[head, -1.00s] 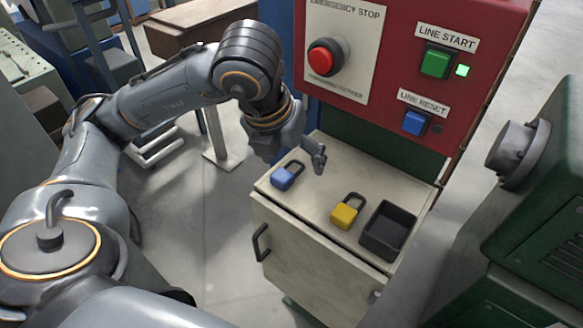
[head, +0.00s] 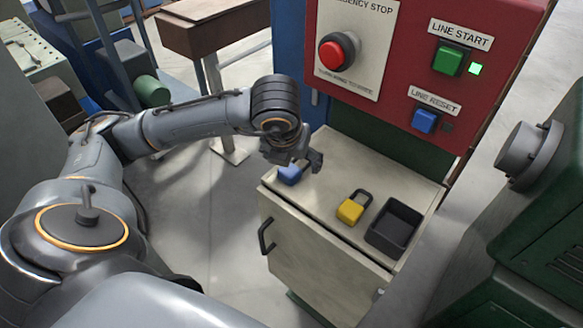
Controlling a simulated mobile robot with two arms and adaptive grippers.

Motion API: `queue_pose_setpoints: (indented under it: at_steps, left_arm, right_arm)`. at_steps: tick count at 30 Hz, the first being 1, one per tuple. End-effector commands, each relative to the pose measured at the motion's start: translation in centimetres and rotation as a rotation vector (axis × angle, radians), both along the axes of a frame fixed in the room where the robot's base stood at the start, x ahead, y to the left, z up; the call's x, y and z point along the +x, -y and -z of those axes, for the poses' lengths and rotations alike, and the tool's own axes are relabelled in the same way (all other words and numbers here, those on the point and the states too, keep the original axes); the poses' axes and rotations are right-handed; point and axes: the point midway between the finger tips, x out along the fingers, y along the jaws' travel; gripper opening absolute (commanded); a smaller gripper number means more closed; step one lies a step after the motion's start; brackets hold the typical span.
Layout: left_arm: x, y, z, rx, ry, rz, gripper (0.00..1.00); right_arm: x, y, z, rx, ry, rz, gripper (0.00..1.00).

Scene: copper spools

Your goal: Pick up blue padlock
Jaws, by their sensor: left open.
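The blue padlock (head: 289,175) lies near the left end of the beige cabinet top. Its blue body shows, and its dark shackle is largely hidden by my gripper. My left gripper (head: 303,165) is open, pointing down right above the padlock, with one finger to its right. The other finger is hard to make out, and I cannot tell whether the fingers touch the padlock. My right gripper is not in view.
A yellow padlock (head: 350,209) and a black open tray (head: 396,229) sit farther right on the cabinet top (head: 330,178). A red panel (head: 395,85) with a red emergency button (head: 338,51) rises behind. Green machinery (head: 535,245) stands at the right.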

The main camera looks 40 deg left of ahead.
Motion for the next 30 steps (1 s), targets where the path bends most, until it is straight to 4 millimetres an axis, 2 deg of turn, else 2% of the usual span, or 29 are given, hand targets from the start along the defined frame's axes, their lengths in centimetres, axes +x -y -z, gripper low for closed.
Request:
queue_pose_setpoints:
  at_steps: [6,13,21,24,30]
  left_arm:
    - [0.8,-0.3,2.0,0.0,-0.001,0.001,0.8]
    - [0.9,-0.2,2.2,-0.001,0.0,0.001,0.78]
    - [0.9,-0.2,2.1,-0.001,0.0,0.001,0.23]
    - [0.8,-0.2,2.1,-0.001,0.0,0.001,0.06]
    - [0.9,-0.2,2.1,-0.001,0.0,0.001,0.06]
  right_arm:
    - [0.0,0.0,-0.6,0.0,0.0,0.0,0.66]
    - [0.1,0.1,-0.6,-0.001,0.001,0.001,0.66]
    - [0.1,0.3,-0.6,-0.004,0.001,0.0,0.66]
    - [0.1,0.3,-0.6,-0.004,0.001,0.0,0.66]
    - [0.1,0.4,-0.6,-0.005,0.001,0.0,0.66]
